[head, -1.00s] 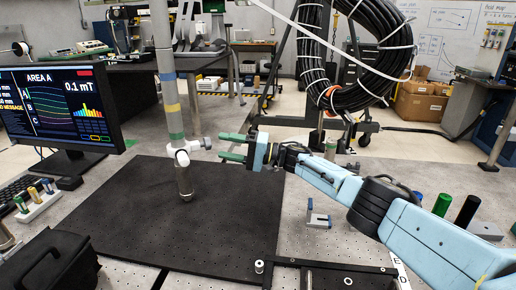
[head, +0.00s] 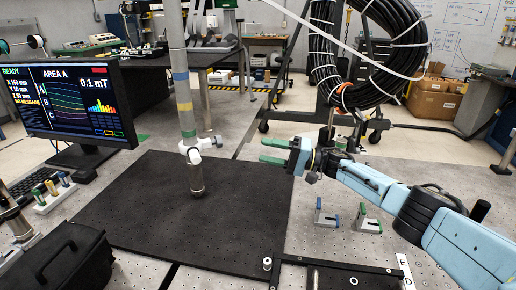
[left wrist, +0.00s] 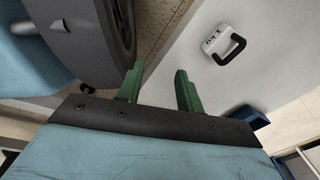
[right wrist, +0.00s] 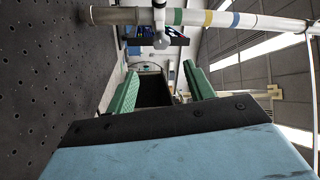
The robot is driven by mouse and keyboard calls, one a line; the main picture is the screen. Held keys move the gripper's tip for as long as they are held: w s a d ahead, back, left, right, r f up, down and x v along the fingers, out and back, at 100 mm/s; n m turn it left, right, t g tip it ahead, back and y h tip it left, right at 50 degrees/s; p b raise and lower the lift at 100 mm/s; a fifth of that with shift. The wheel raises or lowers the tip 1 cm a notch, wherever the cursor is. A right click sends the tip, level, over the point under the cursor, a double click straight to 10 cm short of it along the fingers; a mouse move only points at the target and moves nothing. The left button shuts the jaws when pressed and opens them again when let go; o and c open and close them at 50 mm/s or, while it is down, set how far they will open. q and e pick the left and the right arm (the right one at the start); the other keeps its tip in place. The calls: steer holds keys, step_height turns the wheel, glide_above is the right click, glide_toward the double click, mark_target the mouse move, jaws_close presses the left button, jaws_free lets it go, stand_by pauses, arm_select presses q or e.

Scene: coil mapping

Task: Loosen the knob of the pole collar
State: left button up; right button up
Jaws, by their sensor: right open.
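The upright pole (head: 181,60) has blue, yellow and green bands and stands over the black mat. The white pole collar (head: 190,149) sits around it below the green band, with its knob (head: 217,142) pointing right. My right gripper (head: 263,150) is open and empty, to the right of the knob and apart from it. In the right wrist view the collar (right wrist: 159,15) and knob (right wrist: 161,41) show beyond the open green fingers (right wrist: 160,69). My left gripper (left wrist: 159,70) shows only in the left wrist view, open and empty, away from the pole.
The black mat (head: 140,215) is mostly clear around the pole. A monitor (head: 70,100) stands at left, with a black case (head: 60,265) in front. Blue (head: 326,215) and green (head: 368,219) brackets stand right of the mat. A cable coil (head: 325,60) hangs behind.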

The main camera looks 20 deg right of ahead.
steer(key=n, duration=0.1)
arm_select(q)
steer(key=s+d+r+h+p, duration=0.1)
steer(key=s+d+r+p, duration=0.1)
steer(key=d+r+p, duration=0.7)
arm_select(e)
steer(key=n+h+p, duration=0.2)
steer(key=n+h, duration=0.4)
steer(key=n, duration=2)
glide_toward(219, 141)
steer(key=shift+n, duration=0.3)
steer(key=b+x, duration=0.7)
steer(key=w+d+b+x, duration=0.1)
steer(key=b+x, duration=0.3)
steer(key=shift+f, duration=0.35)
arm_select(q)
steer(key=w+a+f+y, duration=0.1)
steer(key=w+a+f, duration=0.1)
steer(key=a+f, duration=0.7)
steer(key=shift+w+b, duration=0.2)
steer(key=shift+b, duration=0.1)
arm_select(e)
steer(key=shift+w, duration=0.1)
steer(key=shift+c, duration=0.4)
